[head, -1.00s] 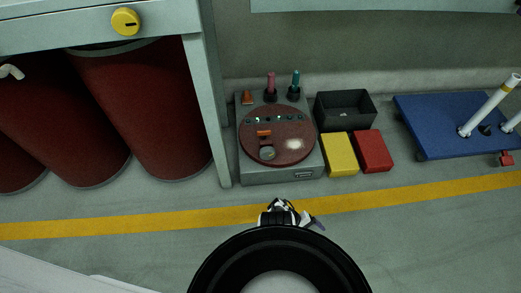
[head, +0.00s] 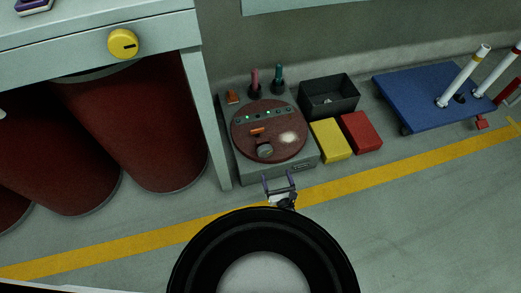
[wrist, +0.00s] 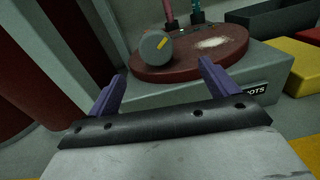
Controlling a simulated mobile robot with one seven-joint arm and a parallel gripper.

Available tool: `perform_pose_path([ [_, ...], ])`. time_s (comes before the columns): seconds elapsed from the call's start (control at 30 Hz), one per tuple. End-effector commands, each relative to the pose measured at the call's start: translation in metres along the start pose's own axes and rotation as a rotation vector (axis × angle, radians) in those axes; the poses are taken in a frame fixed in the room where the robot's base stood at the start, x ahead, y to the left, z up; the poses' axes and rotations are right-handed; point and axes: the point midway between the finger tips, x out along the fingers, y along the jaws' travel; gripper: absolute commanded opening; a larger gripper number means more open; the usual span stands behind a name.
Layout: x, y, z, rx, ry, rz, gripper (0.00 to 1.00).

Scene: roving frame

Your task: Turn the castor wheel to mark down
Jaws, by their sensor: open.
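A grey round wheel (head: 265,150), which I take for the castor wheel, stands near the front of a dark red disc (head: 245,143) on a grey box (head: 240,172). The wrist view shows the wheel (wrist: 155,48) with its round face toward me. A short yellow-orange mark (wrist: 162,44) shows on the face, up and right of its centre. My gripper (head: 281,177) is open and empty in front of the box. In the wrist view its two purple fingers (wrist: 162,72) point toward the box, apart from the wheel, which lies beyond them.
An orange piece (head: 257,130) lies on the disc behind the wheel. Pink (head: 255,80) and teal (head: 278,77) handles stand behind the disc. A black bin (head: 330,102), yellow box (head: 330,140) and red box (head: 361,132) are to the right. The bench leg (head: 212,130) stands close left.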

Motion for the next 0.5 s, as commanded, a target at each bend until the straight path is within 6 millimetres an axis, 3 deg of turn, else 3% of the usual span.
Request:
perform_pose_path([
  [0.17, 0.007, 0.006, -0.004, -0.012, 0.01, 0.035, 0.86],
  [0.5, 0.075, 0.007, -0.007, -0.012, 0.007, 0.033, 0.86],
])
